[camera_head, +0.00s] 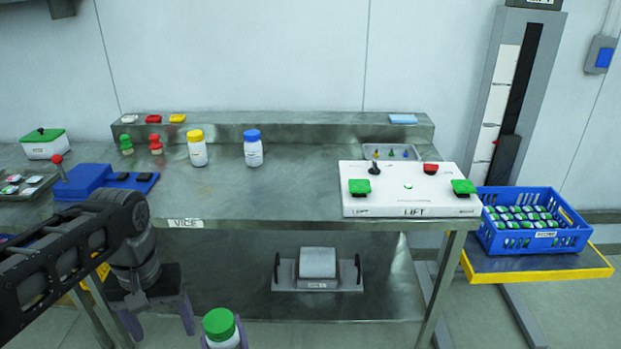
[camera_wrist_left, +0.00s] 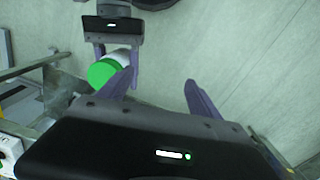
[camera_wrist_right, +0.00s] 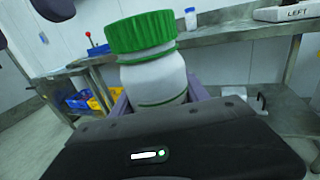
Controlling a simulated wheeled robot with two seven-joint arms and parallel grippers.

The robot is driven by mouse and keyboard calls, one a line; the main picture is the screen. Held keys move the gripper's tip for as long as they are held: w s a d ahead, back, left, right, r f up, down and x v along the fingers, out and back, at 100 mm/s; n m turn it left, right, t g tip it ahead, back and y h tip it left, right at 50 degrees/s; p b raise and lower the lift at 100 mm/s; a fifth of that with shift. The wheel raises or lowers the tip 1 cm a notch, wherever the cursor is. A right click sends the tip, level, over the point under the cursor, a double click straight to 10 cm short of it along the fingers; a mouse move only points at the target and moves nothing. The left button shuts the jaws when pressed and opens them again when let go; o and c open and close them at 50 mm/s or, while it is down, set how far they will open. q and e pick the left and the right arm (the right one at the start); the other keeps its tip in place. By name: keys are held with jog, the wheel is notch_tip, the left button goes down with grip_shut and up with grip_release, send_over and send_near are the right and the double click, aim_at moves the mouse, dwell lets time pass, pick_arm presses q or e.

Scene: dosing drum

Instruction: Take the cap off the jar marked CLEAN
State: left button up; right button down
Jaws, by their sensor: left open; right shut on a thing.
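A white jar (camera_wrist_right: 152,80) with a green screw cap (camera_wrist_right: 140,32) is held upright in front of the bench. No CLEAN marking can be read on it. The cap is on the jar. My right gripper (camera_wrist_right: 155,98) is shut on the jar's body below the cap. In the head view the green cap (camera_head: 219,323) shows at the bottom edge. My left gripper (camera_head: 158,322) is open and empty, to the left of the jar and apart from it. In the left wrist view the cap (camera_wrist_left: 102,73) lies just beyond the left finger.
A yellow-capped jar (camera_head: 197,150) and a blue-capped jar (camera_head: 253,150) stand on the steel bench (camera_head: 300,190). A blue vice (camera_head: 95,182) is at left, a white lift panel (camera_head: 410,198) at right. A blue crate (camera_head: 530,240) holds several small items. The bench middle is clear.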

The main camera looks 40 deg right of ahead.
pick_arm(q)
jog(key=s+a+f+n+g+h, duration=0.1)
jog(key=s+a+f, duration=0.15)
jog(key=f, duration=1.05)
jog(key=s+a+f+n+h, duration=0.1)
jog(key=a+f+h, duration=0.15)
jog(key=f, duration=0.95)
jog(key=s+a+f+n, duration=0.2)
jog(key=s+a+f, duration=0.1)
jog(key=s+f, duration=0.3)
jog(key=s+a+f+n+t, duration=0.1)
jog(key=s+a+f, duration=0.3)
jog(key=s, duration=0.5)
notch_tip(320, 180, down, 3)
jog(key=shift+s+a+r+n+t+h, duration=0.15)
jog(key=shift+s+n+t+h, duration=0.2)
jog(key=shift+n, duration=0.55)
pick_arm(e)
jog(key=d+h, duration=0.1)
jog(key=d+m+g+h, duration=0.1)
jog(key=d, duration=0.1)
jog(key=d+m+h, duration=0.1)
jog(key=shift+s+d+r+h, duration=0.25)
jog(key=shift+h, duration=0.05)
pick_arm(q)
jog(key=shift+c, duration=0.3)
